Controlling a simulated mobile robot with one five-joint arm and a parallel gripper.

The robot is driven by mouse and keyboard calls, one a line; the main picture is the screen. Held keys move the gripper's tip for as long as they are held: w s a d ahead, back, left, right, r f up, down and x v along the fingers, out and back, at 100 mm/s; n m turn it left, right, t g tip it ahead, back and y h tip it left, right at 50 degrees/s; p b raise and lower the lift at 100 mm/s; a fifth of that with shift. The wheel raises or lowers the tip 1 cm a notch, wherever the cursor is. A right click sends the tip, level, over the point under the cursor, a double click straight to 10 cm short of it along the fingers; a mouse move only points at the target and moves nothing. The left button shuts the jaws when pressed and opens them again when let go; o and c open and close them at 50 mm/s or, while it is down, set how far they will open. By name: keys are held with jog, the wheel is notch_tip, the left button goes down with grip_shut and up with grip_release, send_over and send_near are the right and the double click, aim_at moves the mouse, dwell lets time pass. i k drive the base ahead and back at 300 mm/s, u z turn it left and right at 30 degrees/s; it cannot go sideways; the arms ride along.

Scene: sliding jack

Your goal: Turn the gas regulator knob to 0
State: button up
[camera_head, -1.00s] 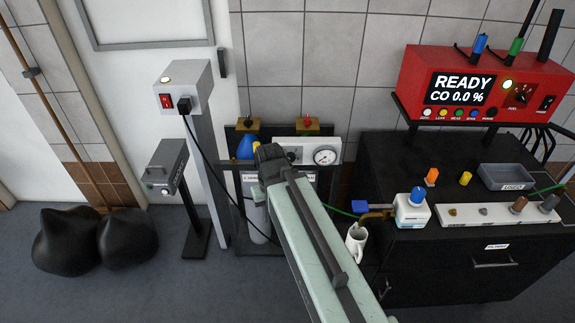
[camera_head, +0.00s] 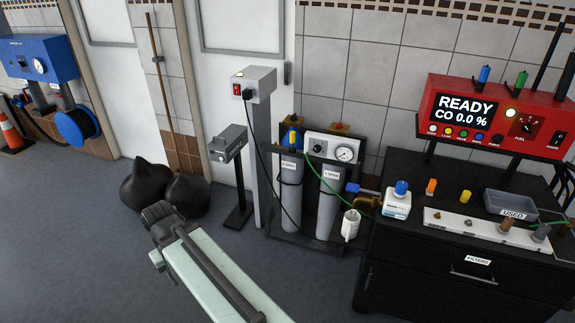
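The gas regulator panel (camera_head: 334,142) is a pale box above two grey cylinders in a black rack. A small dark knob (camera_head: 319,150) sits on its left side, and a round gauge (camera_head: 345,154) sits to the right. The knob's setting is too small to read. My gripper (camera_head: 158,214) is at the lower left, over open floor, well to the left of the regulator and not touching it. Its fingers point away from the camera, so I cannot tell whether it is open or shut.
A grey post (camera_head: 263,150) with a red switch and a smaller stand (camera_head: 228,145) are left of the cylinders. A black cabinet (camera_head: 425,285) stands at right; black sacks (camera_head: 145,184) lie at left. Floor in front is clear.

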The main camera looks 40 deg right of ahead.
aim_at(317, 149)
jog(key=z, duration=0.1)
jog(key=i, duration=1.25)
jog(key=z, duration=0.1)
jog(key=k, duration=0.75)
jog(key=z, duration=0.2)
jog(key=i, duration=0.9)
jog(key=u, duration=0.05)
